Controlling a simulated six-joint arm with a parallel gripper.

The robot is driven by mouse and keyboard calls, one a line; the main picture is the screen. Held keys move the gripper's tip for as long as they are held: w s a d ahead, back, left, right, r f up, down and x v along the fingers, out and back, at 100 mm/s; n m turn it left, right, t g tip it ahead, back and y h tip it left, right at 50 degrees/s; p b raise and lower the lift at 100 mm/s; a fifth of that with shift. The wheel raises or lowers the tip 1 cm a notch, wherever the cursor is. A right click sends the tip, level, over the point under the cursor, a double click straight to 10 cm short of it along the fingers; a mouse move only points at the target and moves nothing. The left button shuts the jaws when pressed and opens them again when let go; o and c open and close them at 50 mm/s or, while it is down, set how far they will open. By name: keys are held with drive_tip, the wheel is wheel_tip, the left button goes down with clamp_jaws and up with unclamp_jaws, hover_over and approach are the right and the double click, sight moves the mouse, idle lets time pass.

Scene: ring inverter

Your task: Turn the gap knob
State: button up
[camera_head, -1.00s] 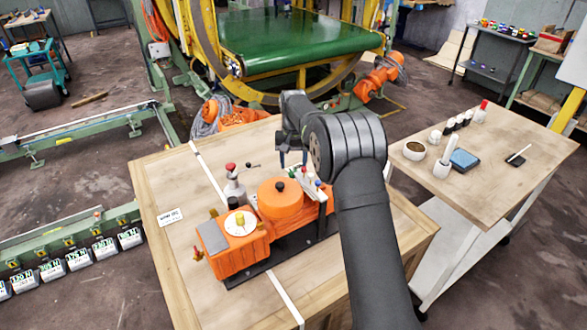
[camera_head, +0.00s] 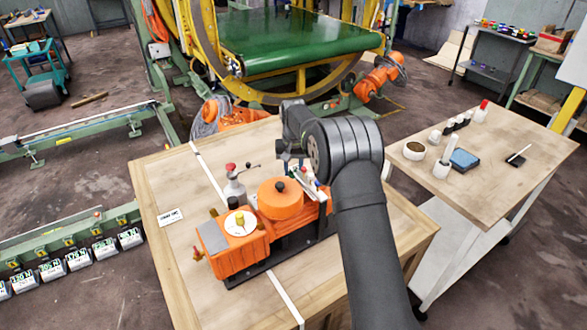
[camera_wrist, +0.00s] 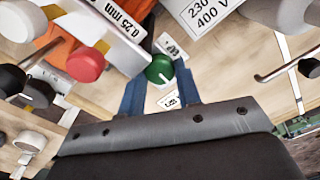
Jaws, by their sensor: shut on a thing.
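A green knob (camera_wrist: 159,69) with a pale pointer mark sits between the two blue fingers of my gripper (camera_wrist: 160,88) in the wrist view. The fingers are shut on it. A plate reading "0.25 mm" is just above left, and a red knob (camera_wrist: 86,64) is farther left. In the head view the orange machine (camera_head: 232,258) stands on the wooden bench, with my gripper (camera_head: 290,175) over its back right end. My arm hides part of that end, and I cannot make out the green knob there.
A plate reading "230 400 V" (camera_wrist: 208,12) is close by at the top of the wrist view. A metal lever (camera_wrist: 290,64) lies to the right. In the head view, a red-topped lever post (camera_head: 233,185) stands behind the machine.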

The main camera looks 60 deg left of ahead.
sight(293, 172)
drive_tip(key=shift+n, duration=1.3)
drive_tip(key=o, duration=1)
wheel_tip(293, 172, up, 18)
drive_tip(key=shift+f, duration=0.25)
drive_tip(key=shift+f, duration=0.15)
wheel_tip(293, 172, down, 17)
drive_tip(key=shift+f, duration=0.1)
